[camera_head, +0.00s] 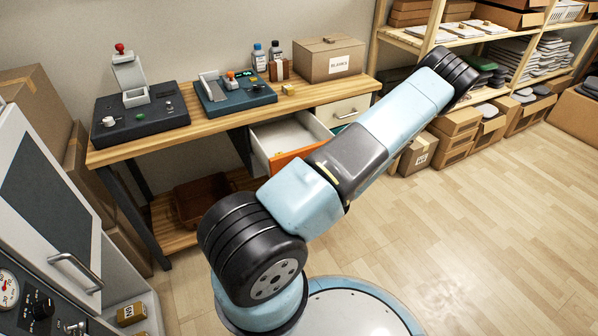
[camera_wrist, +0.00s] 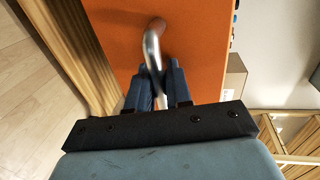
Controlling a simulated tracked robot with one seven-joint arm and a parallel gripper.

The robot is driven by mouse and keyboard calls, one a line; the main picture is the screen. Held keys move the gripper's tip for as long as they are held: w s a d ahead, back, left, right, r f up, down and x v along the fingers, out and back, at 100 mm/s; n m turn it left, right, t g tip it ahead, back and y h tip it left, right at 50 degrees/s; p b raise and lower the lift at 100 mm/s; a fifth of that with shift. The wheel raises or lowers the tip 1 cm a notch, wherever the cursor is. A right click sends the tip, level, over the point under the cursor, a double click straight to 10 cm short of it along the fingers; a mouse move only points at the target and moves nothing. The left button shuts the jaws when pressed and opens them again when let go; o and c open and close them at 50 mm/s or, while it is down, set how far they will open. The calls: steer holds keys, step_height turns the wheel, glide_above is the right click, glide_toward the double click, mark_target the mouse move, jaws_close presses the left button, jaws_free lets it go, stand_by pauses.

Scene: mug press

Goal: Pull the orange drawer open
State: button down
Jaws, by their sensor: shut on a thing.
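The orange drawer (camera_head: 285,158) hangs under the wooden workbench and stands partly open, with its pale, empty-looking inside showing in the head view. My arm hides part of its front there. In the wrist view its orange front (camera_wrist: 185,35) fills the upper middle. A curved metal handle (camera_wrist: 151,50) stands out from that front. My gripper (camera_wrist: 160,75) is shut on the handle, with its two dark fingers on either side of the bar. My gripper is hidden in the head view.
On the workbench (camera_head: 215,115) stand two dark machines (camera_head: 140,115), (camera_head: 232,95), small bottles (camera_head: 259,57) and a cardboard box (camera_head: 328,60). A cream drawer (camera_head: 345,110) sits right of the open one. Shelves with boxes (camera_head: 455,120) stand at right. The wooden floor (camera_head: 480,220) is clear at right.

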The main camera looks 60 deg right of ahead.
steer(key=shift+w+a, duration=0.2)
steer(key=shift+a, duration=0.1)
steer(key=c, duration=1.3)
jaws_free()
steer(key=shift+o, duration=0.4)
steer(key=shift+d, duration=0.15)
steer(key=shift+s, duration=0.15)
steer(key=v, duration=1.3)
steer(key=shift+s, duration=0.25)
